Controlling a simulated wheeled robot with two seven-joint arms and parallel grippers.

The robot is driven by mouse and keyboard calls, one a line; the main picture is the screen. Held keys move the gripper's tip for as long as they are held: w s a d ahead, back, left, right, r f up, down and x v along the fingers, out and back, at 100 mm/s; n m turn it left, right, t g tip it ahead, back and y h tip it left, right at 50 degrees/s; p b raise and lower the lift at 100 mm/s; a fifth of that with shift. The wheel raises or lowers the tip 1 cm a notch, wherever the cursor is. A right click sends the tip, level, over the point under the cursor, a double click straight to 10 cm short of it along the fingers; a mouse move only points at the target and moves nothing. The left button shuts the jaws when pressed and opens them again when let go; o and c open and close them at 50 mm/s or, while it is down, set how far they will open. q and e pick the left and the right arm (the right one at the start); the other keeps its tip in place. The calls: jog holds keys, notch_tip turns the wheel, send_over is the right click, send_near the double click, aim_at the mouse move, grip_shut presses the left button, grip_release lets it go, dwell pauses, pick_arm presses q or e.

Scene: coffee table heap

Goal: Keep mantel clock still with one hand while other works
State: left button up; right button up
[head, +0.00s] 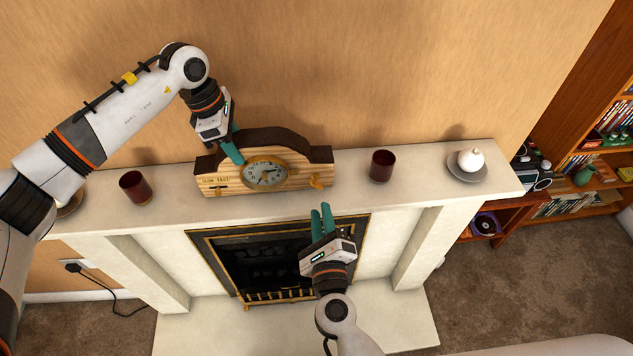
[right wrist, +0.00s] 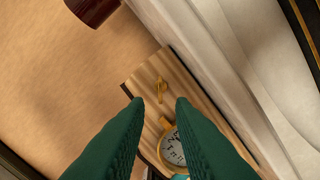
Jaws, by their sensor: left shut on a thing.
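The mantel clock (head: 221,182) stands on the white mantel shelf (head: 350,200). It has a striped wooden front, a dark arched top and a brass-rimmed round dial. A brass key-like piece (head: 316,183) sits on its front right of the dial; it also shows in the right wrist view (right wrist: 161,90). My left gripper (head: 235,155) is shut on the clock's upper part, left of the dial; its fingertips are partly hidden. My right gripper (head: 321,218) is open and empty, in front of the shelf below the clock's right end. Its fingers cover part of the clock in the right wrist view.
Dark red cups stand on the shelf left (head: 135,187) and right (head: 382,166) of the clock. A white round pot (head: 471,160) sits on a grey saucer (head: 467,175) at the right end. The fireplace (head: 262,262) is below. Shelf between clock and right cup is clear.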

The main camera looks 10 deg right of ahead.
aim_at(317, 188)
jog(key=shift+w, duration=3.1)
grip_shut()
